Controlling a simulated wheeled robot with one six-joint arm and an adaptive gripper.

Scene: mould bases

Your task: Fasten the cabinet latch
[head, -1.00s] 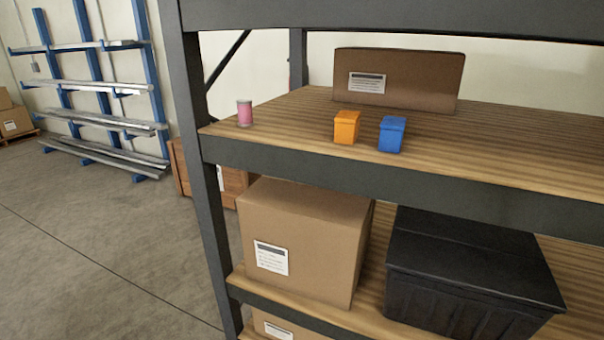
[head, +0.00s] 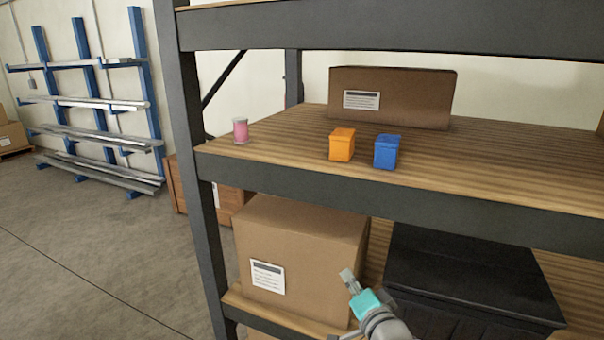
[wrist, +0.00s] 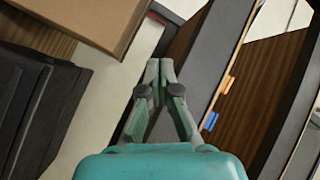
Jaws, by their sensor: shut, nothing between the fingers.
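My gripper (head: 349,278) shows at the lower middle of the head view, in front of the shelf rack and near the big cardboard box on the lower shelf. It is shut with nothing in it. In the wrist view its fingertips (wrist: 159,65) meet in the middle of the picture. No cabinet and no latch can be made out in either view.
On the wooden upper shelf (head: 480,180) stand a pink jar (head: 240,131), an orange bin (head: 342,145), a blue bin (head: 387,152) and a long carton (head: 392,97). Below are a cardboard box (head: 310,245) and a black crate (head: 465,270).

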